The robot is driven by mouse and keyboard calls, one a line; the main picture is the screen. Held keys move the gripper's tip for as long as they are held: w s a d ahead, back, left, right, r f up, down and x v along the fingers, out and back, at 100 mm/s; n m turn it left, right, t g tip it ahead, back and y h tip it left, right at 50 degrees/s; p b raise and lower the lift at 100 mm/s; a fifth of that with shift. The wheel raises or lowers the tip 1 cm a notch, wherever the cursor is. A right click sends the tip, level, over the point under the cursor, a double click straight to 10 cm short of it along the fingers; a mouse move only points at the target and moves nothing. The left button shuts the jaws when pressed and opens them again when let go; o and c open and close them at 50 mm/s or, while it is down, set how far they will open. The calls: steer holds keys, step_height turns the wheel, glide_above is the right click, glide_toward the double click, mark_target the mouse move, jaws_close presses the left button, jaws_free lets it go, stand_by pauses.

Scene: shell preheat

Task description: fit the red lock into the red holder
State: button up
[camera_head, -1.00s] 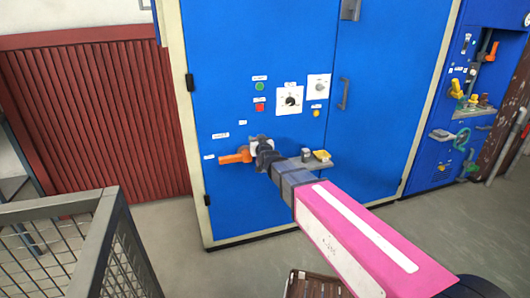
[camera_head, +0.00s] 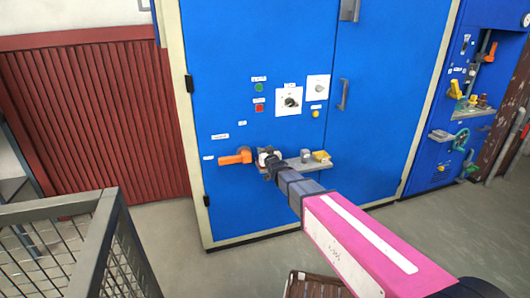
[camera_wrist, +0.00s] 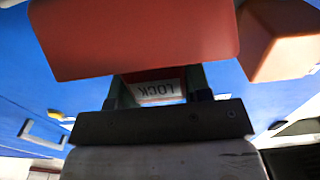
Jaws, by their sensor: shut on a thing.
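My gripper (camera_head: 268,160) is low on the front of the blue cabinet, just right of an orange handle (camera_head: 236,157). In the wrist view my gripper (camera_wrist: 158,88) is shut on the red lock (camera_wrist: 135,42). A white label reading LOCK, upside down, shows between the fingers. The lock fills the top of that view, so its far side is hidden. An orange-red block (camera_wrist: 278,40) is close by at the right, perhaps the handle. I cannot make out the red holder in either view, nor whether the lock touches anything.
A small grey shelf (camera_head: 304,167) with a grey knob and a yellow piece juts out right of my gripper. A dial panel (camera_head: 289,101) and buttons are above. A metal mesh railing (camera_head: 97,240) stands at front left. Floor is open at right.

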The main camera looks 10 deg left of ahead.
steer(key=shift+f, duration=0.25)
steer(key=o, duration=1)
steer(key=shift+c, duration=0.2)
